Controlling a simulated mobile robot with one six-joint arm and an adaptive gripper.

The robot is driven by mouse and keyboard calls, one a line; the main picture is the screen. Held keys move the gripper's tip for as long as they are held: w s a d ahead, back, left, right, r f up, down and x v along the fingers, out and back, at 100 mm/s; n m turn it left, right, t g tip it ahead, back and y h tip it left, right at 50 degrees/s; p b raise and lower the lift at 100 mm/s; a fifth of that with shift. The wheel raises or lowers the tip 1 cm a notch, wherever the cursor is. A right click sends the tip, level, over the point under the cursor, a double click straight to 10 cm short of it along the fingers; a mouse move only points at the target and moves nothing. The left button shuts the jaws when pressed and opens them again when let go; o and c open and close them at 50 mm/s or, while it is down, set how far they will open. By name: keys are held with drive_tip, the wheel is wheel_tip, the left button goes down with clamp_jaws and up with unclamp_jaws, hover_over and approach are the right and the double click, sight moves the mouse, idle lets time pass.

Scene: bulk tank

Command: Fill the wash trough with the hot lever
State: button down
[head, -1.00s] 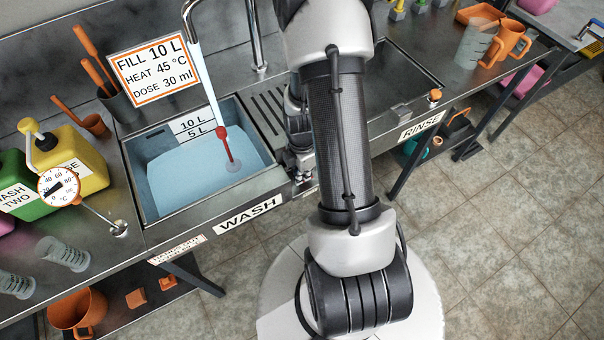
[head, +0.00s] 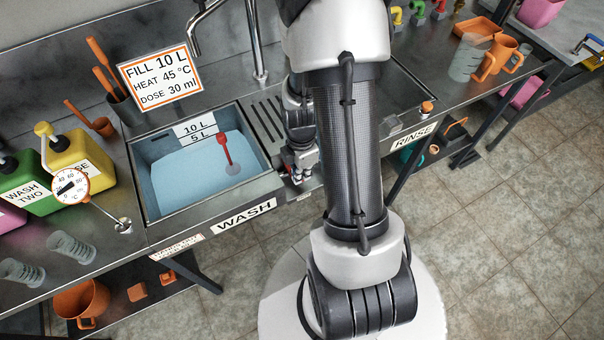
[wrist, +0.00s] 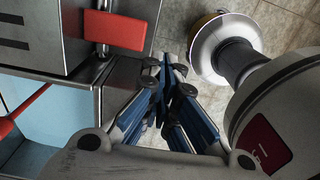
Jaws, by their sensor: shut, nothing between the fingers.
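The wash trough (head: 262,183) holds pale blue water (head: 195,165), its surface near the 5 L line of the level label (head: 196,129). The spout (head: 192,45) above it shows no stream. A red-handled stick (head: 223,140) stands in the water. My gripper (head: 303,172) is at the trough's right front corner, partly hidden by my arm. In the wrist view my gripper (wrist: 165,112) is shut and empty, apart from a red lever-like handle (wrist: 118,30) on the bench front. Whether this is the hot lever I cannot tell; no lever shows clearly in the head view.
A sign (head: 160,77) reads fill 10 L, heat 45 °C, dose 30 ml. A dial thermometer (head: 70,186), yellow jug (head: 80,160) and green jug (head: 28,180) stand left of the trough. A drainboard (head: 262,122) lies right of it. The floor (head: 500,230) ahead is clear.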

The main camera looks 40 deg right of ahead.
drive_tip(key=shift+s+a+r+p, duration=0.15)
drive_tip(key=shift+s+r, duration=0.1)
drive_tip(key=shift+r, duration=0.45)
drive_tip(key=shift+s+r+p, duration=0.2)
drive_tip(key=shift+s+r, duration=0.05)
drive_tip(key=shift+r, duration=0.4)
drive_tip(key=shift+s+a+r+p, duration=0.15)
drive_tip(key=shift+s+r, duration=0.1)
drive_tip(key=shift+r, duration=0.45)
drive_tip(key=shift+d, duration=0.15)
drive_tip(key=a+r+m+t, duration=0.1)
drive_tip(key=a+r+m, duration=0.35)
drive_tip(key=r, duration=0.45)
drive_tip(key=a+r+m+t, duration=0.25)
drive_tip(key=a+r, duration=0.25)
drive_tip(key=r, duration=0.4)
drive_tip(key=s+a+r+m+t, duration=0.1)
drive_tip(key=s+a+r+m, duration=0.5)
drive_tip(key=s+r+m, duration=0.1)
drive_tip(key=shift+s+a+r+m, duration=0.2)
drive_tip(key=shift+a+r+m, duration=0.3)
drive_tip(key=shift+r, duration=0.45)
drive_tip(key=shift+d, duration=0.1)
